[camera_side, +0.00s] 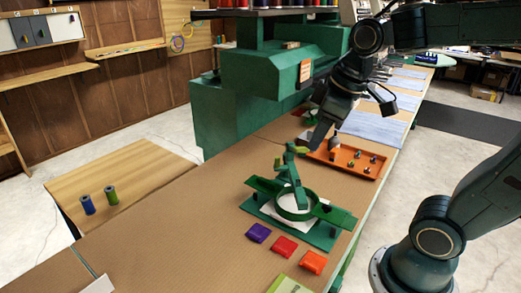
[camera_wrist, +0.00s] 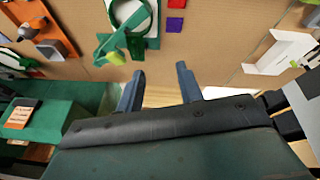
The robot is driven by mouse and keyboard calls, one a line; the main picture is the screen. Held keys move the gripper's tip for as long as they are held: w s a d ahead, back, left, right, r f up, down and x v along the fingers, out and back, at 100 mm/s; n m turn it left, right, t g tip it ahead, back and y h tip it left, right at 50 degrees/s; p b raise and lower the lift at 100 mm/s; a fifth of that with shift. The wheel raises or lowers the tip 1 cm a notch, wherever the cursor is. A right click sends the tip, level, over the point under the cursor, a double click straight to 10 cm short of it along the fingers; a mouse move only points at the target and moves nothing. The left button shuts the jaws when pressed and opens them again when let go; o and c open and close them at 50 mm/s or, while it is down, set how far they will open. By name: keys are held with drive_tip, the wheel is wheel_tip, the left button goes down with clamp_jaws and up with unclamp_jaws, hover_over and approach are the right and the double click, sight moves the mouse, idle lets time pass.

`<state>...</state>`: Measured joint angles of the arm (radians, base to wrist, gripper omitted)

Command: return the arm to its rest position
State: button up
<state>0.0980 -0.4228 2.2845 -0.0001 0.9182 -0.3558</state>
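My gripper (camera_side: 320,137) hangs from the arm at the upper middle of the side view, over the bench and left of the orange tray. In the wrist view my gripper (camera_wrist: 159,88) shows two fingers set apart with nothing between them. A green hoop fixture (camera_side: 322,236) with a ring and a raised clamp stands on the bench in front of the gripper. The fixture also shows at the top of the wrist view (camera_wrist: 153,42). The fingertips are small and dark in the side view.
A green machine (camera_side: 240,115) with thread spools on top stands behind-left. An orange tray (camera_side: 371,172) holds small parts. Purple (camera_side: 258,232), red (camera_side: 283,247) and orange (camera_side: 313,262) pieces lie in front. Blue (camera_side: 88,205) and green (camera_side: 111,195) spools stand left.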

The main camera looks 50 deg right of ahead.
drive_tip(key=s+a+f+m+t, duration=0.1)
drive_tip(key=s+a+m, duration=0.1)
drive_tip(key=s, duration=0.5)
drive_tip(key=shift+s+a+f+m, duration=0.15)
drive_tip(key=shift+s+a+m, duration=0.15)
drive_tip(key=shift+m, duration=0.2)
